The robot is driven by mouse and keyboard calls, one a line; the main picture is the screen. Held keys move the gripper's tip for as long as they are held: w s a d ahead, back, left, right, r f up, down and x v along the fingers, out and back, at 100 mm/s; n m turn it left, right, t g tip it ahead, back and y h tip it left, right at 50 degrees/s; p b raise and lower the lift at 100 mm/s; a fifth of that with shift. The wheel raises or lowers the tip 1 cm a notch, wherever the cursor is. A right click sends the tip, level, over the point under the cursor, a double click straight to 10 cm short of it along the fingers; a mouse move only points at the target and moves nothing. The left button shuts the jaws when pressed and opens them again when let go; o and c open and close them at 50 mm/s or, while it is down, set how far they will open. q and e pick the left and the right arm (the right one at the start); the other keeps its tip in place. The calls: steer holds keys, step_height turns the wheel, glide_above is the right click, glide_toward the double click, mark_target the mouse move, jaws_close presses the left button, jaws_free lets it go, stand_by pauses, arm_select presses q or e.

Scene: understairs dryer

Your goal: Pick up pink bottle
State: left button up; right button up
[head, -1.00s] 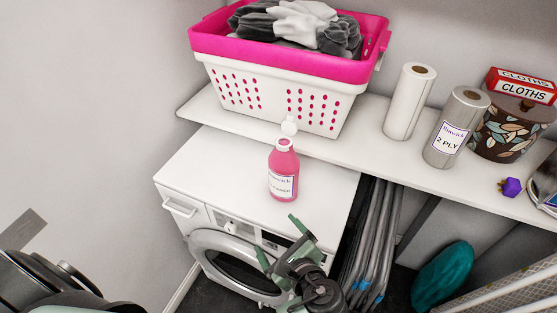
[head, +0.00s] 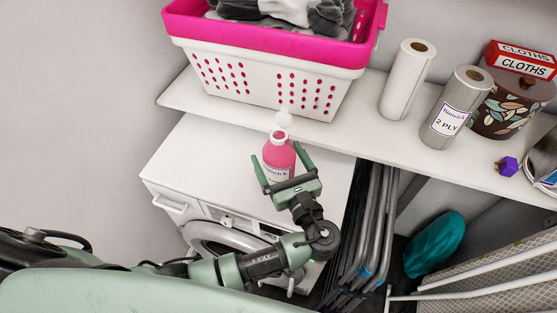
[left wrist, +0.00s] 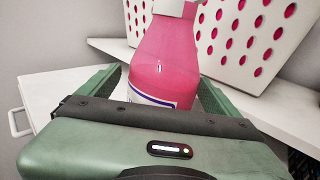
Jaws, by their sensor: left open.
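The pink bottle (head: 278,158) stands upright on the white dryer top, with a white cap and a white label. My left gripper (head: 279,164) is open, with one finger on each side of the bottle. In the left wrist view the pink bottle (left wrist: 168,50) rises between the two green fingers of my left gripper (left wrist: 160,88). Its lower part is hidden behind the gripper body. I cannot tell whether either finger touches it. My right gripper is not in view.
A pink and white laundry basket (head: 270,75) stands on the shelf (head: 345,132) close behind the bottle. Paper rolls (head: 408,80) and a patterned bin (head: 510,108) stand further right. The dryer top (head: 205,150) is clear left of the bottle. Folded grey racks stand right of the dryer.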

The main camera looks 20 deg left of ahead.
arm_select(q)
steer(key=c, duration=1.9)
steer(key=shift+r, duration=0.1)
jaws_close()
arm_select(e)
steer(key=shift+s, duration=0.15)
